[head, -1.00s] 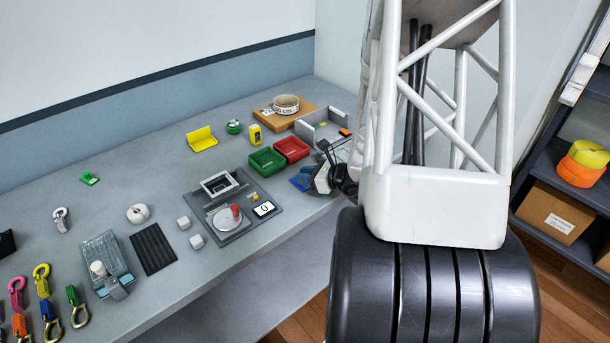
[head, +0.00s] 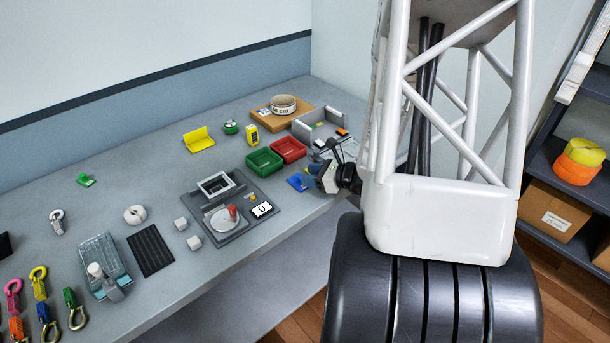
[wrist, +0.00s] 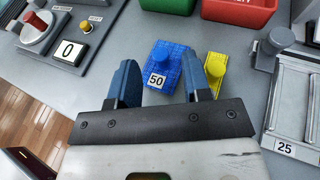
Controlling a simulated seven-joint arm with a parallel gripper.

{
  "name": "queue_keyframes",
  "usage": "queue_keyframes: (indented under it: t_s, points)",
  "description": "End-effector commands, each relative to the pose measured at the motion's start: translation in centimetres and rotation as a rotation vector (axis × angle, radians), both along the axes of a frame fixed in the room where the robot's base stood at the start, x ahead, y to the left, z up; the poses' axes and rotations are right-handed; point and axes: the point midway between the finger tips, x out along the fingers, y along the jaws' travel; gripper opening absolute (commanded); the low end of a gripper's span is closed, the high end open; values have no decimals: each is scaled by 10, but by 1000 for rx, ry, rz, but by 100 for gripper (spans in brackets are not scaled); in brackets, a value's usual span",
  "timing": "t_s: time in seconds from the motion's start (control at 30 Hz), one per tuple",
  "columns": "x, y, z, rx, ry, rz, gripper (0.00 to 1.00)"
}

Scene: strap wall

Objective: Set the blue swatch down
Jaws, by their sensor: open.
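The blue swatch (wrist: 176,68), with a knob and a "50" label, lies flat on the grey bench. In the head view the blue swatch (head: 298,182) is left of my gripper (head: 322,177), near the bench's front edge. In the wrist view my gripper (wrist: 170,82) is open, with its blue fingers apart. The swatch shows beyond and between the fingertips, and nothing is held. Whether a finger touches it cannot be told.
A yellow swatch (wrist: 215,68) lies partly behind the right finger. The green tray (head: 264,161) and red tray (head: 289,149) stand behind. A scale with a display (head: 262,209) is to the left. A metal fixture labelled "25" (wrist: 292,105) is on the right.

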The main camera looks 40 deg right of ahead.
Motion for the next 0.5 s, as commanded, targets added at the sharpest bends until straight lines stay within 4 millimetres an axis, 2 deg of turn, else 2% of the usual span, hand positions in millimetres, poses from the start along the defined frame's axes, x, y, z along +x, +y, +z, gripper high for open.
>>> queue_keyframes:
  t_s: [0.5]
  points:
    - [-50, -24, 19, -1, -1, -1, 45]
